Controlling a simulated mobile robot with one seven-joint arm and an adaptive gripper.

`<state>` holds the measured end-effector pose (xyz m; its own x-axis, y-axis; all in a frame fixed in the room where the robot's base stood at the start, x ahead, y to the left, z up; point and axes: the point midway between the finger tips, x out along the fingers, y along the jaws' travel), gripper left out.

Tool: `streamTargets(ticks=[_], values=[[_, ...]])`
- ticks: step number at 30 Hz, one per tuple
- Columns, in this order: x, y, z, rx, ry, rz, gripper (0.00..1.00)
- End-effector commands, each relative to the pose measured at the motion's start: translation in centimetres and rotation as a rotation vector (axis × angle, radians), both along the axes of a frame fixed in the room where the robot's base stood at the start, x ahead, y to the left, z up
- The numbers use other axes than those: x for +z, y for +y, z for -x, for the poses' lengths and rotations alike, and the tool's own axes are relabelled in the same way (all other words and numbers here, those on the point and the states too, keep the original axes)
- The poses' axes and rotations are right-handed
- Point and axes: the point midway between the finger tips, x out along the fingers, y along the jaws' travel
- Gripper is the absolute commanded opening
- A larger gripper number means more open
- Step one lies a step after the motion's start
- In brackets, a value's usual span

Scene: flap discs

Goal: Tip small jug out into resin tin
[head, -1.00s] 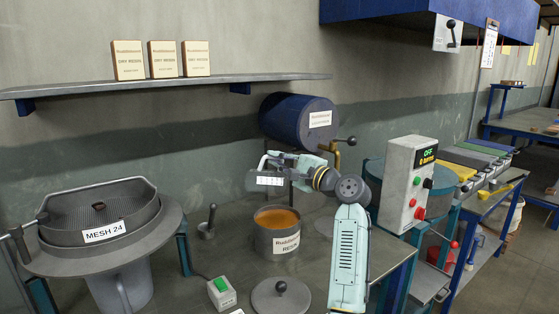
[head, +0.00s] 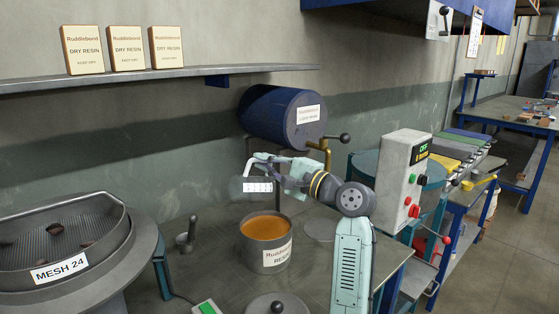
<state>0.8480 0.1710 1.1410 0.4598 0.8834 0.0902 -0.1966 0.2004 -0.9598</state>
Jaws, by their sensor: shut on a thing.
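The small jug (head: 250,189) is grey with a white marked label. My gripper (head: 275,176) is shut on it and holds it in the air, above and slightly left of the resin tin. The jug looks laid over on its side, but its mouth and contents cannot be made out. The resin tin (head: 268,256) is a grey, open, upright pot labelled RESIN on the bench, with orange-brown material (head: 266,227) inside. A clear gap separates jug and tin.
A blue drum (head: 275,115) with a tap stands behind my gripper. A round lid (head: 277,304) lies in front of the tin. A mesh sieve (head: 60,235) is at left, a control box (head: 401,180) at right. A small pestle-like tool (head: 188,235) stands left of the tin.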

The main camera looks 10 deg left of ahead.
Motion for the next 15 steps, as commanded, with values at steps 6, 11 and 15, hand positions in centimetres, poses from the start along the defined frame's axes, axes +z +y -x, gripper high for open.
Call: streamTargets(ticks=[6,11,15], values=[[-0.4,1.4,1.5,0.004,-0.111,0.108,0.0],[-2.2,3.4,3.6,0.003,-0.319,0.309,0.0],[-3.7,4.6,4.9,0.003,-0.462,0.447,0.0]])
